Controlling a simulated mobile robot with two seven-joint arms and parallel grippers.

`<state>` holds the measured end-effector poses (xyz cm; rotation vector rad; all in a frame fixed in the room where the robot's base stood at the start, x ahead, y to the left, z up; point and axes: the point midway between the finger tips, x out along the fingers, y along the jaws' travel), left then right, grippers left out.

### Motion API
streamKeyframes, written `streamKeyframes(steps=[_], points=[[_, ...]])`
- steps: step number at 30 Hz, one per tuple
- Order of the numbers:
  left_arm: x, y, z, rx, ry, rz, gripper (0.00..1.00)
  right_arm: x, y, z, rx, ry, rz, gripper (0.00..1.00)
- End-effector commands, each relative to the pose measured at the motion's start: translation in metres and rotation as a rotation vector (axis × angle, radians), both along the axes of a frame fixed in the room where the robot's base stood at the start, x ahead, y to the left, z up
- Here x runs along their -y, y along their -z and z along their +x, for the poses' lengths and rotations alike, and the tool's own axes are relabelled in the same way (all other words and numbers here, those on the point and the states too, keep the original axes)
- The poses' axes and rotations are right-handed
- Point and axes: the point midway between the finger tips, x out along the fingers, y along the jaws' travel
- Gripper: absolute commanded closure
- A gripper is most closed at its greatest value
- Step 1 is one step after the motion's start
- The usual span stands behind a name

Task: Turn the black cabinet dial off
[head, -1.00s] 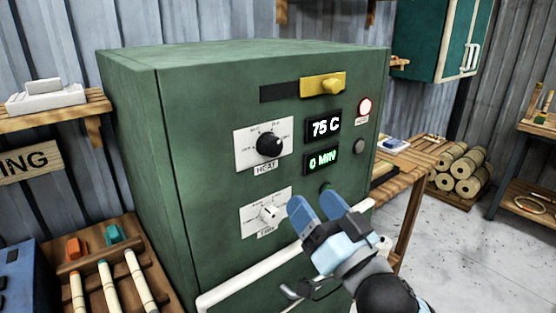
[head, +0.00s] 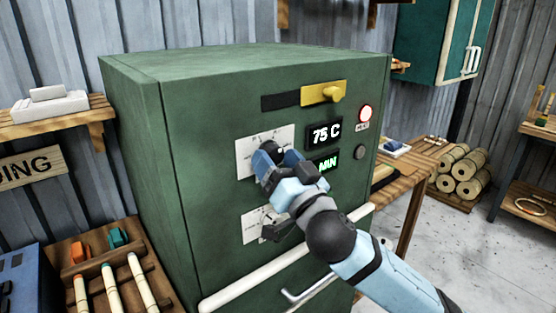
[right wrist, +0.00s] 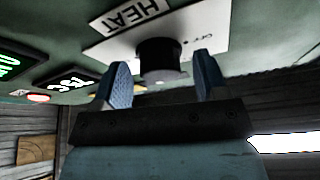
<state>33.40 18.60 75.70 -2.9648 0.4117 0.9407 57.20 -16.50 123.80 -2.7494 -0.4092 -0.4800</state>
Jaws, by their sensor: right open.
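The black dial (right wrist: 160,58) sits on a white plate (right wrist: 205,30) marked HEAT in the right wrist view. An OFF mark shows on the plate beside it. My right gripper (right wrist: 160,85) is open, its blue fingers on either side of the dial; I cannot tell whether they touch it. In the head view my right gripper (head: 268,160) is in front of the upper plate (head: 247,148) and hides most of the dial (head: 275,147). The green cabinet (head: 215,100) shows 75 C on its upper display (head: 324,132). My left gripper is not in view.
A lower white plate (head: 253,229) is partly hidden by my right arm. A white bar handle (head: 270,272) crosses the cabinet front below. A wooden bench (head: 415,160) stands to the right.

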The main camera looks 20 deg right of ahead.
Motion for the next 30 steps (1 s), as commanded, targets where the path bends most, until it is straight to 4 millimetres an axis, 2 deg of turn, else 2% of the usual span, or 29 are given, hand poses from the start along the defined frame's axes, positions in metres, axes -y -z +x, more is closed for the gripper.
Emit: streamKeyframes(steps=[4,10,20,30], points=[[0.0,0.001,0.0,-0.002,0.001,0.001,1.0,0.0,0.0,0.0,0.0,0.0,0.0,0.36],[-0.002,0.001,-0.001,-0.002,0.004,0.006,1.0,0.0,0.0,0.0,0.0,0.0,0.0,0.82],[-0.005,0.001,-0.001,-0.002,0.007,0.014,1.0,0.001,0.0,0.0,0.012,0.0,-0.03,0.83],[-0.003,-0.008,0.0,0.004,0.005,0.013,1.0,0.003,-0.002,0.001,0.083,0.0,-0.229,0.83]])
